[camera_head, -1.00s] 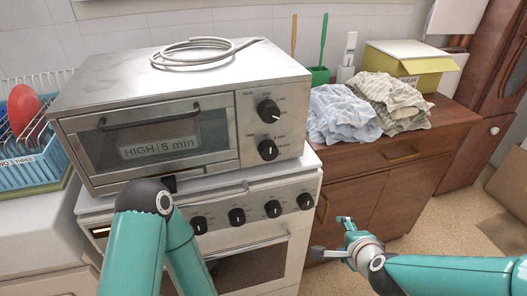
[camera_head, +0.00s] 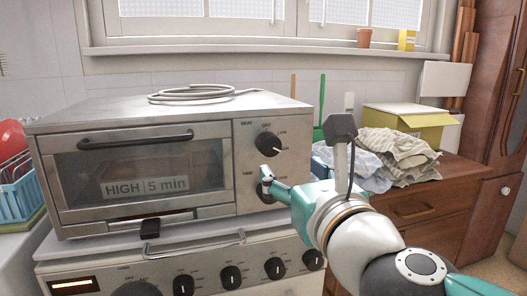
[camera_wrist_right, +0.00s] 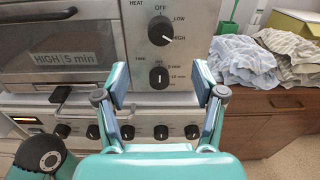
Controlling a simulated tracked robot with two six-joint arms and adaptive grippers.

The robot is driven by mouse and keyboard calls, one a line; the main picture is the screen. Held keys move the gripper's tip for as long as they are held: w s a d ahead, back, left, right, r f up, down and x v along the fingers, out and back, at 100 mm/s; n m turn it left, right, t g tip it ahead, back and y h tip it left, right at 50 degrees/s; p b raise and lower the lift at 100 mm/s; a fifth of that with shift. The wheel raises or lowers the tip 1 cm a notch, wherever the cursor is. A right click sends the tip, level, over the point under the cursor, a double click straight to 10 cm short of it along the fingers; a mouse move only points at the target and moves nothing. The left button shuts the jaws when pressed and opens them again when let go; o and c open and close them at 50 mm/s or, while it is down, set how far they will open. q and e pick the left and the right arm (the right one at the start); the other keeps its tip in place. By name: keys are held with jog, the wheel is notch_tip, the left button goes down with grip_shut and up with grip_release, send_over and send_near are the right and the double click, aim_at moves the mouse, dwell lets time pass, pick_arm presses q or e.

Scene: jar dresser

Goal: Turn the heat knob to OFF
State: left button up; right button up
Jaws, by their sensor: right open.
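The heat knob (camera_head: 267,141) is the upper black dial on the toaster oven's (camera_head: 120,125) right panel. It also shows in the right wrist view (camera_wrist_right: 160,32), where its white pointer points right and slightly down, toward HIGH; OFF is at the top. The time knob (camera_wrist_right: 158,77) is below it, its pointer upright. My right gripper (camera_head: 268,181) is in front of the panel's lower part, partly covering the time knob in the head view. In the wrist view its open fingers (camera_wrist_right: 161,82) stand apart on either side of the time knob, below the heat knob, holding nothing. My left gripper is not seen.
The toaster oven stands on a white stove with several black knobs (camera_head: 275,268). A coiled cable (camera_head: 200,94) lies on top. Folded cloths (camera_head: 400,155) and a yellow box (camera_head: 410,122) sit on the brown dresser at right. A blue dish rack (camera_head: 18,190) stands at left.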

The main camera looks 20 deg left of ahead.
aim_at(271, 149)
jog(key=p+x, duration=0.1)
jog(key=x, duration=0.9)
jog(key=shift+w+a, duration=0.2)
jog(key=shift+w, duration=0.15)
